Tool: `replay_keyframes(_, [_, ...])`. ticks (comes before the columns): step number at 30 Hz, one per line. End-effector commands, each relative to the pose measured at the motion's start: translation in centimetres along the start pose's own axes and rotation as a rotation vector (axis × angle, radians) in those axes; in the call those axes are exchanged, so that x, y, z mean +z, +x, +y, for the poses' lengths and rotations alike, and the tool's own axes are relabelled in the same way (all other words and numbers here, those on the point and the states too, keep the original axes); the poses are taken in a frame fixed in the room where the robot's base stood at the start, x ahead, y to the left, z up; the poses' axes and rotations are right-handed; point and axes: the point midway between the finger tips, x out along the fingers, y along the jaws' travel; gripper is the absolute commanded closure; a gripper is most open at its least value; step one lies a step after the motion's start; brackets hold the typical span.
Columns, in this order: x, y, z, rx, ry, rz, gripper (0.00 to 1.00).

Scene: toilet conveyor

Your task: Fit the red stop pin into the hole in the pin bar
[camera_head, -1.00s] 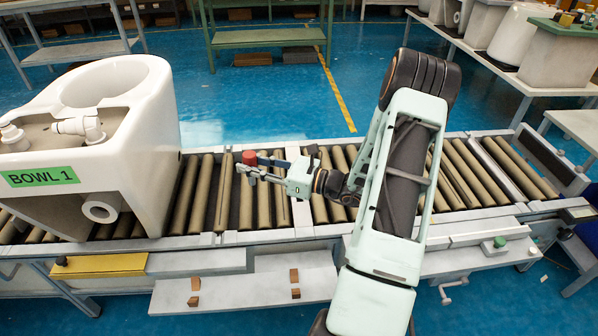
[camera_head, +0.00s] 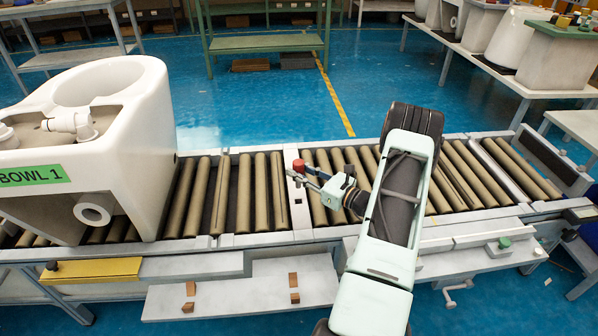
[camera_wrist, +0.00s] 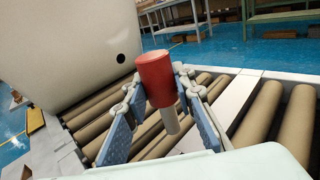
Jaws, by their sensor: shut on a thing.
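The red stop pin has a red cylindrical head (camera_head: 301,166) and a grey shank; it also shows in the wrist view (camera_wrist: 156,76), with the shank (camera_wrist: 171,122) pointing down. My gripper (camera_head: 304,174) is shut on the pin and holds it above the conveyor. In the wrist view the fingers (camera_wrist: 158,90) stand on both sides of the red head. A pale crossbar between the rollers (camera_head: 294,204), which looks like the pin bar, lies below and close to the pin; it also shows in the wrist view (camera_wrist: 238,95).
A large white toilet bowl (camera_head: 135,135) labelled BOWL 1 stands on the rollers at the left. Bare rollers (camera_head: 262,195) lie between it and the crossbar. A metal rail (camera_head: 235,240) runs along the conveyor's front, with small brown blocks on a shelf (camera_head: 245,290) below.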

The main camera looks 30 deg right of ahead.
Motion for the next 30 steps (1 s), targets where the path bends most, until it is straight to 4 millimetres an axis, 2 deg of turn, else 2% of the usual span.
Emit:
replay_keyframes(8, [-1.4,0.0,0.0,0.0,0.0,0.0,1.0])
replay_keyframes(21, [-5.3,0.0,0.0,0.0,-0.001,-0.001,1.0])
replay_keyframes(30, [-5.8,0.0,0.0,0.001,-0.001,-0.001,1.0])
